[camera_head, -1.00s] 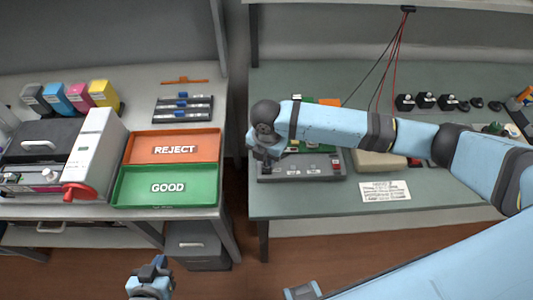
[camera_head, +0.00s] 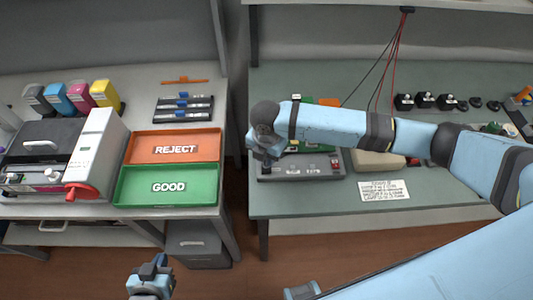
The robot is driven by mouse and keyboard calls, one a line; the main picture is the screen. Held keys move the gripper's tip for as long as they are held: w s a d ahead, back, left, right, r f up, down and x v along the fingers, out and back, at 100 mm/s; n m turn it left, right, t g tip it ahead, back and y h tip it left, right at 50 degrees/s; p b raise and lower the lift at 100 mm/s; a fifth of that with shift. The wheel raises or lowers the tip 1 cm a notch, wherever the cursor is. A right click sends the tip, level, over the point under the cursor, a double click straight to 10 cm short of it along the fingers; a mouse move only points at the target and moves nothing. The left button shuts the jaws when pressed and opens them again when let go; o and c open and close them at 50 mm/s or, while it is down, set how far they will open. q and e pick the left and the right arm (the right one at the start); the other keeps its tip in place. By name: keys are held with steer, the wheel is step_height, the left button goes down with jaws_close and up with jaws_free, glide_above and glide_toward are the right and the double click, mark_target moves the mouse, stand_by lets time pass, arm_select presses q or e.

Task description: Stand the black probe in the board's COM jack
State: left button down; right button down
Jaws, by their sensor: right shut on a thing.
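The grey board (camera_head: 301,172) lies near the front left of the right-hand green table, with small white labels along its front. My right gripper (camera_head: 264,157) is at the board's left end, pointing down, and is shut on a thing. A black lead (camera_head: 366,79) runs down from an overhead hook and passes behind my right arm, so the held thing is likely the black probe, but the probe itself is hidden. I cannot make out the COM jack or whether the probe touches it. My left gripper (camera_head: 152,266) hangs low in front of the left table, its jaws unclear.
Red leads (camera_head: 391,62) hang beside the black one. A white paper note (camera_head: 384,190) lies right of the board. Several black pieces (camera_head: 425,100) stand at the back right. The left table holds the REJECT tray (camera_head: 147,147) and GOOD tray (camera_head: 135,190). A floor gap separates the tables.

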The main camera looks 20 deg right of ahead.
steer(key=shift+f, duration=0.2)
stand_by(0.5)
steer(key=c, duration=0.9)
jaws_free()
steer(key=shift+r, duration=0.1)
step_height(320, 180, up, 13)
steer(key=shift+f+b, duration=0.2)
steer(key=shift+b, duration=0.3)
steer(key=shift+r, duration=0.55)
steer(key=shift+f, duration=0.1)
